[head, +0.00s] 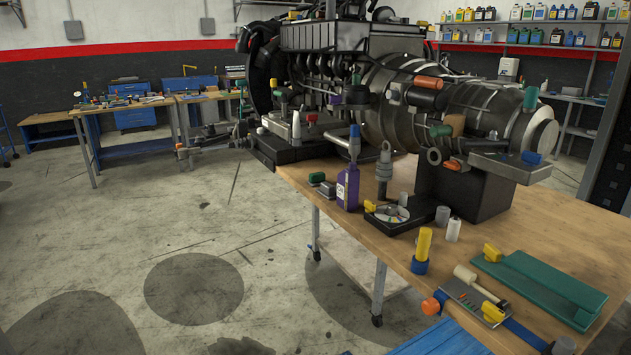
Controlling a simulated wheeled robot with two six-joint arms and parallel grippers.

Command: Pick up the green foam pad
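A flat dark-green rectangular piece (545,287), which looks like the green foam pad, lies on the wooden workbench (590,240) at the right. Its long side runs from the upper left to the lower right. A small yellow piece (492,253) sits at its upper left corner. Neither of my grippers shows in the head view, and nothing of mine touches the pad.
A grey plate with small parts (468,298) and a blue strap lie left of the pad. A yellow-and-blue cylinder (422,250), purple bottle (348,188) and black disc tray stand farther left. A large engine (390,95) fills the back.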

